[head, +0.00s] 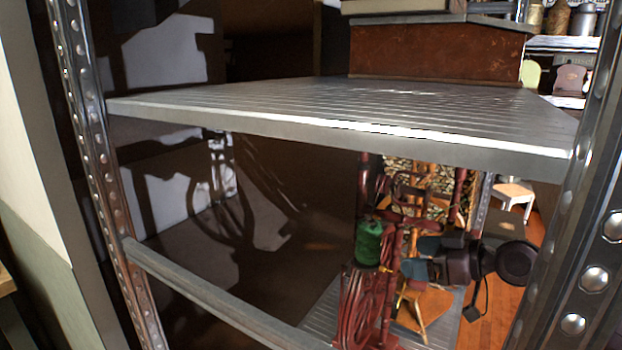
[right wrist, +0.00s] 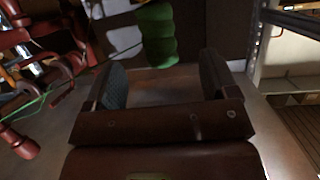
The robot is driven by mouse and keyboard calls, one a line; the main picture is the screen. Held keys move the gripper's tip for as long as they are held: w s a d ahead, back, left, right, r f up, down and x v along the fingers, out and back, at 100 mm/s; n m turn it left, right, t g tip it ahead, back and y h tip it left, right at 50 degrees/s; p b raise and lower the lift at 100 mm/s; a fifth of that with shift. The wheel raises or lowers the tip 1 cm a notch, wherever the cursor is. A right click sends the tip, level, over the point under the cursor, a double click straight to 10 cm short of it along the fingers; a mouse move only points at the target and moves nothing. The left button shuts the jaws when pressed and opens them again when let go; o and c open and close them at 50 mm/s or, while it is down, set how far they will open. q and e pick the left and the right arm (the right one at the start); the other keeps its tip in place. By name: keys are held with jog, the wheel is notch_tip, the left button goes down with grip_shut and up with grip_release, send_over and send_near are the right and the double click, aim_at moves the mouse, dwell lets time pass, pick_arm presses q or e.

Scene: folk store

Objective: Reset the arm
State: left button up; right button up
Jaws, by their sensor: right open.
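My right gripper (head: 418,257) is below the metal shelf in the head view, beside a dark red wooden frame (head: 391,290). Its bluish pads are apart. In the right wrist view the two fingers (right wrist: 163,82) stand wide apart with nothing between them. A green spool-like roll (head: 368,243) is just left of the fingers in the head view. The roll also shows beyond the fingertips in the right wrist view (right wrist: 158,38), apart from them. My left gripper is not in view.
A ridged metal shelf (head: 330,108) spans above the right gripper. Metal posts stand at the left (head: 90,150) and right (head: 580,240), with a lower rail (head: 215,300). Red turned wood (right wrist: 68,62) and a green thread are close left of the fingers in the wrist view.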

jog(key=s+f+m+t+h+p, duration=0.1)
jog(key=s+f+m+h, duration=0.1)
jog(key=s+f, duration=0.65)
jog(key=s+f+m+t+h+p, duration=0.1)
jog(key=s+f+m+h, duration=0.15)
jog(key=s+f, duration=0.6)
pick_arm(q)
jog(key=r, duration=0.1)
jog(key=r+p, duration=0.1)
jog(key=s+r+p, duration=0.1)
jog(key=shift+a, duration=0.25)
pick_arm(e)
jog(key=s+d+f+m+h, duration=0.2)
jog(key=s+f, duration=0.3)
jog(key=s, duration=0.4)
jog(key=s+d+f+m+h, duration=0.2)
jog(key=s+f+h, duration=0.2)
jog(key=s+f, duration=0.2)
jog(key=s, duration=0.2)
jog(key=shift+s+h, duration=0.35)
jog(key=shift+s, duration=0.05)
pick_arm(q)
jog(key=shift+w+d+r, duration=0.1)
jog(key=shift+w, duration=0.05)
pick_arm(e)
jog(key=shift+m, duration=0.25)
